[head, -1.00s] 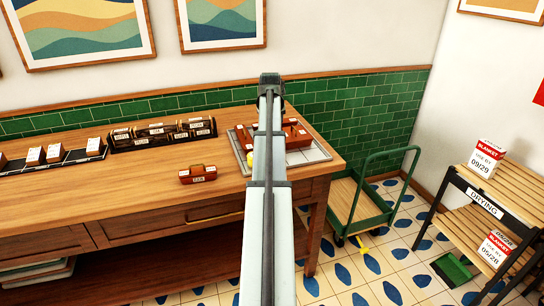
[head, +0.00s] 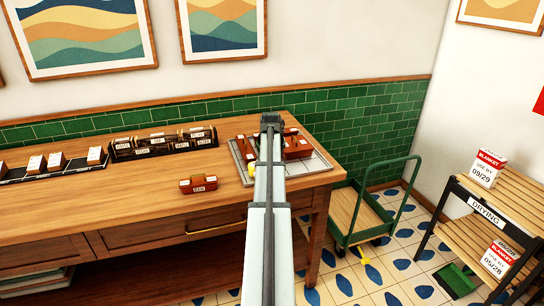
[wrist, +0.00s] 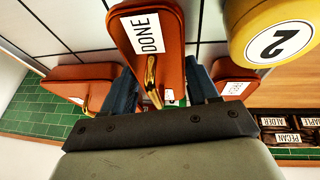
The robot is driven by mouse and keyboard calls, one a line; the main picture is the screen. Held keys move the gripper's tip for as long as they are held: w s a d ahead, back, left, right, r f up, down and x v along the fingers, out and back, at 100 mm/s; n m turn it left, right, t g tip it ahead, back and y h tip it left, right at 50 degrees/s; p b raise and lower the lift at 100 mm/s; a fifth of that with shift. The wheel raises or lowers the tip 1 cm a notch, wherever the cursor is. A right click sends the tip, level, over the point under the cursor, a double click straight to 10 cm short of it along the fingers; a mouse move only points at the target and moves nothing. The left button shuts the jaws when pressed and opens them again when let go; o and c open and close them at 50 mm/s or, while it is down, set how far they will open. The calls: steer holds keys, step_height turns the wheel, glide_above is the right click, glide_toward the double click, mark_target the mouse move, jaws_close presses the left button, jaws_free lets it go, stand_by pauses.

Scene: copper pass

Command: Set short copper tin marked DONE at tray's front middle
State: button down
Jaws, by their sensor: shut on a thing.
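In the wrist view, my gripper (wrist: 163,84) is shut on the short copper tin marked DONE (wrist: 150,35), with a blue finger on each side and its brass handle toward the palm. The light tray (wrist: 95,18) with dark grid lines lies beneath; I cannot tell whether the tin touches it. In the head view, my arm hides the held tin, and my gripper end (head: 270,122) is over the tray (head: 312,166).
Copper tins stand on the tray left (head: 241,146) and right (head: 298,148) of my arm. A yellow piece marked 2 (wrist: 276,30) is close beside the held tin. Another copper tin (head: 198,185) stands on the table. A dark rack (head: 162,143) stands behind it.

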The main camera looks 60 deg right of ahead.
steer(key=shift+f, duration=0.1)
steer(key=shift+c, duration=1.4)
jaws_free()
steer(key=v, duration=1.2)
